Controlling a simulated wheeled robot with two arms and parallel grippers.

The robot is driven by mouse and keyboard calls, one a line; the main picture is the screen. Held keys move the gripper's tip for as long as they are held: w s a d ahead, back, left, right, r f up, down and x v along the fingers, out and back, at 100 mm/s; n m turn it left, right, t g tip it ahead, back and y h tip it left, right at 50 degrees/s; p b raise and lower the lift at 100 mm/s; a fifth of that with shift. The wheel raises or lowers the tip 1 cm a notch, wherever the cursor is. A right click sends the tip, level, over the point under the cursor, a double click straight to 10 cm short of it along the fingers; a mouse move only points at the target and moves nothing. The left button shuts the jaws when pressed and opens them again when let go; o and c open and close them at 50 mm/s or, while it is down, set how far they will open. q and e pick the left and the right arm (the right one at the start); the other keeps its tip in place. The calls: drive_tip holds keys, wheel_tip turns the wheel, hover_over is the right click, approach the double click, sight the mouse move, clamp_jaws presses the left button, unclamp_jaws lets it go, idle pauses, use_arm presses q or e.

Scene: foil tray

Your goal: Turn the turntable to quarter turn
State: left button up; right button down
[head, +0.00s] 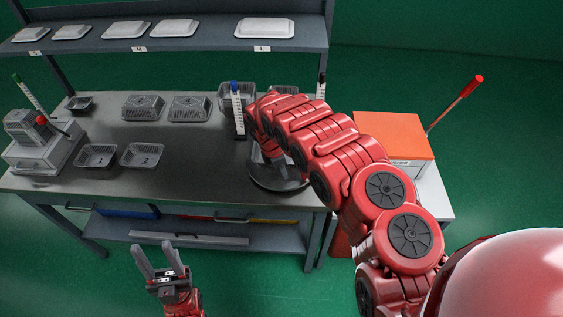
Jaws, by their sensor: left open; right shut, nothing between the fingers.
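The turntable (278,186) is a dark round disc near the front right corner of the steel table. A foil tray (257,155) seems to sit on it, mostly covered by my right arm. My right gripper (270,150) reaches down over the turntable and is shut with nothing held. My own red arm hides most of its fingers, so I cannot tell whether they touch the tray or disc. My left gripper (160,262) is open and empty, in front of the table and away from the turntable. The turntable's angle marks are not readable.
Several foil trays (143,155) stand on the table (190,185). A white upright scale with a blue top (237,108) stands close behind the turntable. A grey device (40,145) is at the left. An orange-topped box (393,136) stands at the right. A shelf (200,40) with lids spans the back.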

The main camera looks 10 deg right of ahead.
sight(300, 180)
drive_tip(key=shift+s+p+x, duration=0.2)
drive_tip(key=shift+p+x, duration=0.15)
drive_tip(key=shift+x, duration=0.6)
drive_tip(key=d+p, duration=0.2)
drive_tip(key=d, duration=0.1)
drive_tip(key=shift+w+f, duration=0.1)
drive_tip(key=shift+f, duration=0.15)
drive_tip(key=shift+d+f, duration=0.15)
drive_tip(key=shift+d, duration=0.45)
